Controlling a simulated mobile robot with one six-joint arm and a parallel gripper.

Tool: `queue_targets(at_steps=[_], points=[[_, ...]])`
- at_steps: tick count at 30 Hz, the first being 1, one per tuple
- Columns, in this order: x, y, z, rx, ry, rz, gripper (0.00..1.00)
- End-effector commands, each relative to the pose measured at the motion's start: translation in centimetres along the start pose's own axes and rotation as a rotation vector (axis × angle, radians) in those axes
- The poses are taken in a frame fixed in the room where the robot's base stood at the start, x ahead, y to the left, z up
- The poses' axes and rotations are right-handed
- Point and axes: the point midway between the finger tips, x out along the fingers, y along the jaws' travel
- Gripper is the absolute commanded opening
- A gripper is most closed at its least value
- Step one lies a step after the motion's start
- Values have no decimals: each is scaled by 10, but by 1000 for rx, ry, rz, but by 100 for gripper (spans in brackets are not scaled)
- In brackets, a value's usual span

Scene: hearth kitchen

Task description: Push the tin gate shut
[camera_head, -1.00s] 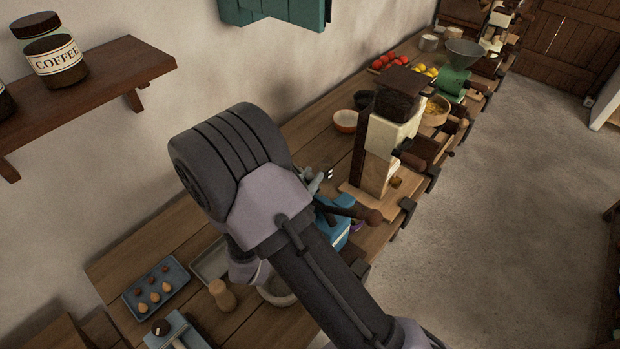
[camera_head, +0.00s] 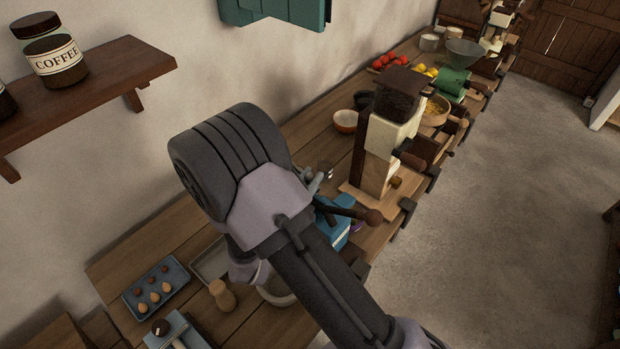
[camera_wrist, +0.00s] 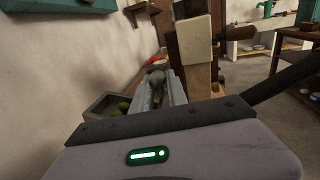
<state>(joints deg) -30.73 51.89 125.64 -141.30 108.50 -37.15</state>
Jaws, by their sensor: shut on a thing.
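My gripper shows in the wrist view (camera_wrist: 165,90), with pale grey fingers shut around a small grey-brown rounded piece (camera_wrist: 157,78). In the head view my arm hides most of the gripper. A blue mill-like device (camera_head: 338,236) with a dark crank and brown knob stands just beyond my arm, partly hidden by it. A small grey metal part (camera_head: 317,184) and a dark piece show above it beside my wrist. I cannot tell which part is the tin gate, or how far it is open.
A tall cream-and-wood grinder (camera_head: 385,145) stands close to the right. An orange bowl (camera_head: 345,121) is behind it. A blue tray of nuts (camera_head: 156,289), a shallow grey tray (camera_head: 208,260) and a wooden peg-like figure (camera_head: 222,295) are at left. The floor at right is clear.

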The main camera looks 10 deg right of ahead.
Motion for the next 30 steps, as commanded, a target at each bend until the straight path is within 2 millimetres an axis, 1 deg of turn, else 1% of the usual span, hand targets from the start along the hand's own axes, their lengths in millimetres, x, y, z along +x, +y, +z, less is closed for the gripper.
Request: queue_targets(at_steps=[5,8,12,20,21,23,24,30], points=[[0,0,-1,0,0,0,0],[0,0,-11,-1,0,0,0],[0,0,-30,-1,0,0,0],[0,0,-28,-1,0,0,0],[0,0,-28,0,0,1,21],[0,0,-28,0,0,0,32],[0,0,-28,0,0,0,40],[0,0,-28,-1,0,0,41]])
